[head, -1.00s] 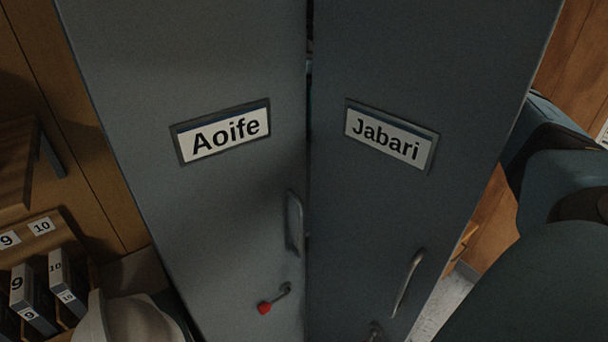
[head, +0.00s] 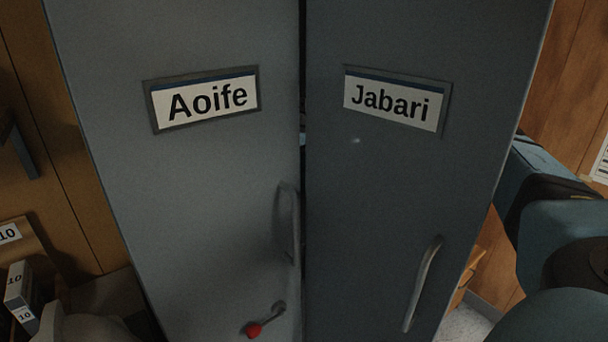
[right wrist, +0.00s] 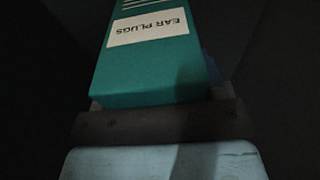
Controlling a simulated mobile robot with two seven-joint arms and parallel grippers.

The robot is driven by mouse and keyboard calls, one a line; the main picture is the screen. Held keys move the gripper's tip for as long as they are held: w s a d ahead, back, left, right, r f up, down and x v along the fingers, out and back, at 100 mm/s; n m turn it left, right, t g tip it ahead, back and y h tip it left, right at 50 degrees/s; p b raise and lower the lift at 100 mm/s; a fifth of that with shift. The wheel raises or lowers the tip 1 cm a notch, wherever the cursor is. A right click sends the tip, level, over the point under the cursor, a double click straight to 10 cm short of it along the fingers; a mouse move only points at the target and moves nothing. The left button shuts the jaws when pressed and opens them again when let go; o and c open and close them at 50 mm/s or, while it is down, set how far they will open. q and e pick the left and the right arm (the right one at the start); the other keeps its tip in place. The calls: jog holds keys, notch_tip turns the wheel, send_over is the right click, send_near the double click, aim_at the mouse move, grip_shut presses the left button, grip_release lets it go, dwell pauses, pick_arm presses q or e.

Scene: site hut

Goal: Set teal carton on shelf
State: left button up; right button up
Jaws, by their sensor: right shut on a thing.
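The teal carton (right wrist: 155,70), with a white label reading "EAR PLUGS" upside down, shows in the right wrist view. My right gripper (right wrist: 157,122) is shut on its near end. Dark surfaces surround the carton on both sides, and what it faces is too dark to tell. I cannot make out the carton in the head view, nor a shelf in either view. My left gripper is not in view.
Two grey locker doors, "Aoife" (head: 185,180) and "Jabari" (head: 375,190), fill the head view with a narrow gap between them. A red-tipped key (head: 254,330) sticks out from Aoife's door. A whitish rounded object (head: 85,328) sits lower left, beside numbered boxes (head: 20,288).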

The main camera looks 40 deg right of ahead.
jog(key=shift+f+b, duration=0.35)
jog(key=shift+f, duration=0.95)
jog(key=o, duration=1)
jog(key=shift+r, duration=0.15)
jog(key=r, duration=0.4)
jog(key=s+r, duration=0.1)
jog(key=r, duration=0.7)
jog(key=shift+s, duration=0.2)
